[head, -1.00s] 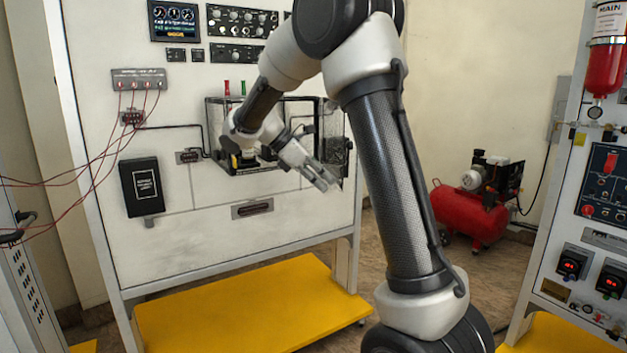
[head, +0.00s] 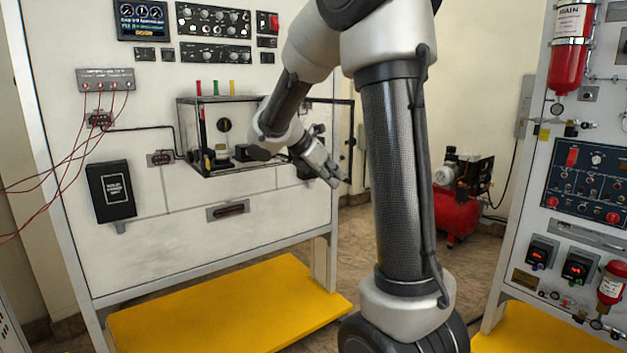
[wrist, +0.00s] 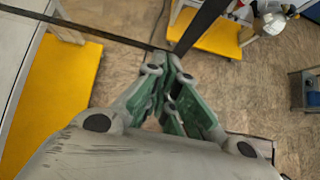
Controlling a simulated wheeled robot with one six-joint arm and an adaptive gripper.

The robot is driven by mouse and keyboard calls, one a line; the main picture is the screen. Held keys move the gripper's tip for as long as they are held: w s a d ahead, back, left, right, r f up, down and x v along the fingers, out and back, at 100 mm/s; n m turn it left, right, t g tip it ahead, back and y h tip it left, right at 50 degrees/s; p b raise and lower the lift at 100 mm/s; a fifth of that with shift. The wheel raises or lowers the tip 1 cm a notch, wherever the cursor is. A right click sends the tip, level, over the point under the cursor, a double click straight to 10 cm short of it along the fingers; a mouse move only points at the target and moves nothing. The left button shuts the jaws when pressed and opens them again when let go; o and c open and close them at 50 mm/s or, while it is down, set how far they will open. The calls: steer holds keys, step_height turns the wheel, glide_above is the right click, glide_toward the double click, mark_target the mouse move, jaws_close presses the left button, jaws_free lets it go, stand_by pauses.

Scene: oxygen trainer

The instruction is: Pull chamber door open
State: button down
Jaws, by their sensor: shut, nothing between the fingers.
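The chamber (head: 188,135) is a clear box with a black frame on the white panel. Its door (head: 352,130) is a black-edged frame standing out to the right of the box, so it is open at least partway. My gripper (head: 342,181) is shut and empty, near the lower part of the door's outer edge. In the wrist view my fingertips (wrist: 170,58) are together, close to the corner where the dark door bars (wrist: 198,28) meet. I cannot tell whether they touch. My forearm hides part of the chamber's right side.
A yellow base shelf (head: 220,310) lies below the panel. A red compressor (head: 457,212) stands on the floor behind my arm. Another equipment panel (head: 570,225) stands at the right. Red wires (head: 75,150) hang at the left. Bare floor lies beneath my gripper.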

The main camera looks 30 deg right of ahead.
steer(key=d+n+t, duration=0.1)
steer(key=d+n, duration=0.1)
steer(key=d, duration=0.7)
steer(key=shift+t, duration=0.3)
steer(key=shift+a, duration=0.1)
